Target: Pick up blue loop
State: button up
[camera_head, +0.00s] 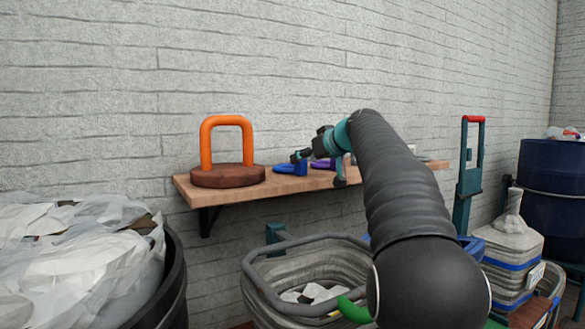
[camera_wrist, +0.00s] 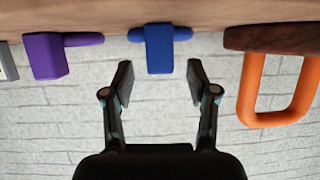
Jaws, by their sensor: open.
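The blue loop (camera_head: 291,168) lies on the wooden shelf, between the orange handle and a purple piece. In the wrist view, which shows the shelf along the top, the blue loop (camera_wrist: 159,50) has a block-like end facing me and a bar sticking out on both sides. Its hole cannot be made out. My gripper (camera_wrist: 158,78) is open and empty. Its two fingers are apart, one on each side of the blue loop's block in the picture, and short of it. In the head view my gripper (camera_head: 320,168) is in front of the shelf, partly covering the purple piece.
The purple piece (camera_wrist: 50,55) lies on one side of the loop. The orange handle (camera_head: 227,122) on a round brown base stands on the other. The shelf (camera_head: 200,195) is fixed to a brick wall. Bins, one a grey basket (camera_head: 262,294), stand below.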

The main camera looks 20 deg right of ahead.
jog(key=shift+x, duration=1.25)
jog(key=shift+c, duration=0.2)
jog(key=c, duration=1)
jog(key=shift+r, duration=0.1)
jog(key=shift+r+p, duration=0.3)
jog(key=shift+r, duration=0.2)
jog(key=r, duration=0.3)
jog(key=shift+s+d+r+p, duration=0.15)
jog(key=shift+s+r+p, duration=0.1)
jog(key=shift+s+p, duration=0.15)
jog(key=w+d+r+v, duration=0.1)
jog(key=v, duration=1.1)
jog(key=shift+s+r, duration=0.3)
jog(key=shift+r, duration=0.05)
